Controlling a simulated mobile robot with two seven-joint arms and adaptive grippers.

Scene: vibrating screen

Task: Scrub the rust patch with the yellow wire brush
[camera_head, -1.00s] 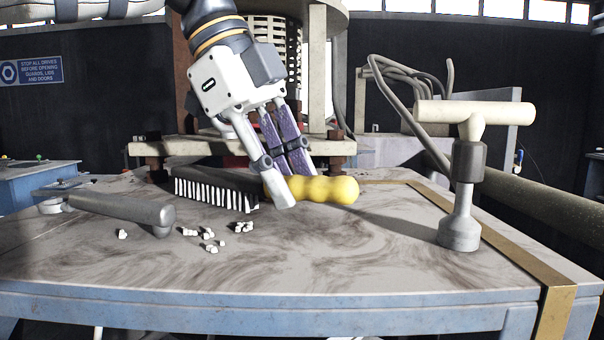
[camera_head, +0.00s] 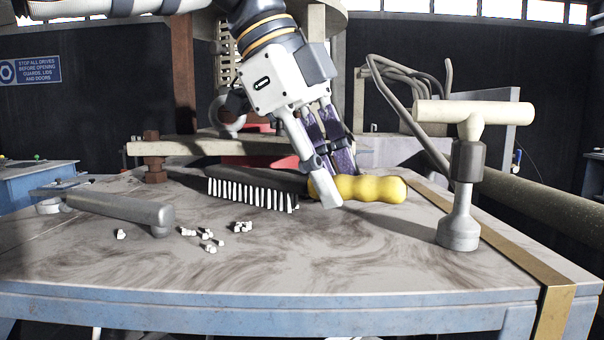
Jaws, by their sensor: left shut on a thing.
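The wire brush has a yellow handle (camera_head: 375,189) and a dark head with a row of white bristles (camera_head: 252,194) pointing down. My left gripper (camera_head: 335,190) is shut on the brush where the yellow handle meets the head. The brush lies roughly level at the back of the table, handle to the right. I cannot tell whether its bristles touch the tabletop (camera_head: 330,250). The top has brownish smeared marks across it, and no single rust patch stands out clearly. My right gripper is not in view.
A T-handled tool (camera_head: 461,195) stands upright on the right. A grey handled tool (camera_head: 120,207) lies at the left. Several small white chunks (camera_head: 205,236) lie left of centre. A brass strip (camera_head: 500,250) runs along the right side. The front middle is clear.

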